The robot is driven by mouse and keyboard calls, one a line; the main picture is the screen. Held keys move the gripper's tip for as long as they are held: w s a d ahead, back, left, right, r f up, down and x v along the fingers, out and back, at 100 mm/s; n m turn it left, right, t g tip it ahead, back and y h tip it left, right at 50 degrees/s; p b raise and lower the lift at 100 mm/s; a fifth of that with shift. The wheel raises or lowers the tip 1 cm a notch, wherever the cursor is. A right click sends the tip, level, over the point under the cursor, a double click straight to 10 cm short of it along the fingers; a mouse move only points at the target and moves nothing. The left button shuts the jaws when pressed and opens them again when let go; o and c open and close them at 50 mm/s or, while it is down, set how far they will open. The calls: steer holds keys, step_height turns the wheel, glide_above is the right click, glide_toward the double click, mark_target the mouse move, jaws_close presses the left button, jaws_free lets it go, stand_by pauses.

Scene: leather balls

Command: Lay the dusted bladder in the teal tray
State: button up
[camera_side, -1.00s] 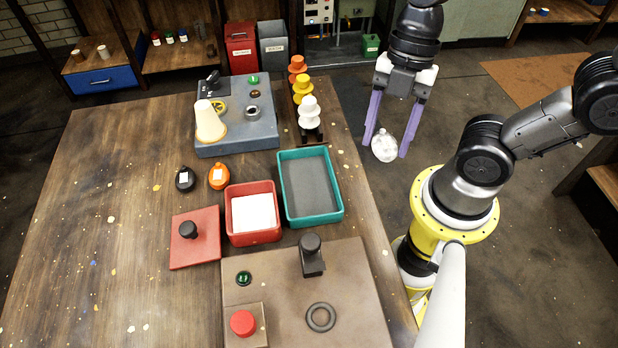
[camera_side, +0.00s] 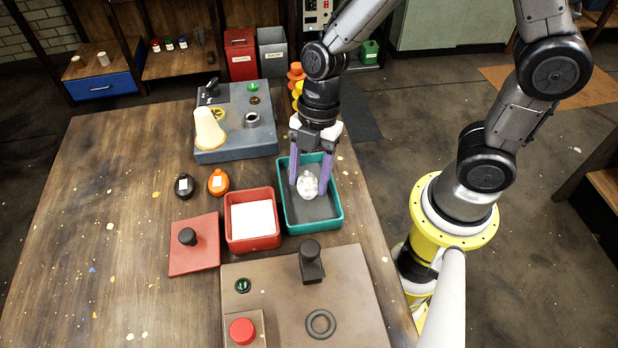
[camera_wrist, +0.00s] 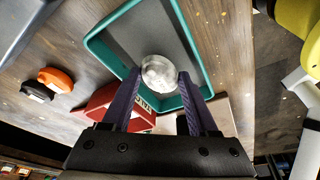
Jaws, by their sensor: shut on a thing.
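The dusted bladder (camera_side: 308,186) is a whitish, mottled ball. My gripper (camera_side: 309,184) points down with its purple fingers on either side of it, shut on it. In the wrist view the bladder (camera_wrist: 159,72) shows between the fingertips (camera_wrist: 158,80). The teal tray (camera_side: 339,217) has a grey floor and lies under the gripper; the bladder is over the tray's inside. I cannot tell whether the bladder touches the floor. In the wrist view the teal tray rim (camera_wrist: 184,38) runs around and behind the bladder.
A grey-blue machine (camera_side: 240,150) with a cream cone is behind. A brown board (camera_side: 275,290) with a black post (camera_side: 312,262) is in front.

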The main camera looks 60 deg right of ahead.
steer(key=shift+f, duration=0.65)
steer(key=shift+f, duration=0.1)
steer(key=o, duration=1.4)
steer(key=shift+c, duration=0.2)
steer(key=s+v, duration=0.1)
steer(key=v, duration=1.1)
steer(key=s+d+r+m+t+h, duration=0.1)
steer(key=s+d+r+m+t, duration=0.2)
steer(key=m, duration=0.7)
steer(key=s+d+r+m+t+h, duration=0.2)
steer(key=s+d+r+m+t, duration=0.1)
steer(key=m, duration=0.7)
steer(key=shift+s+d+r, duration=0.6)
steer(key=shift+s+d, duration=0.75)
steer(key=shift+d, duration=0.45)
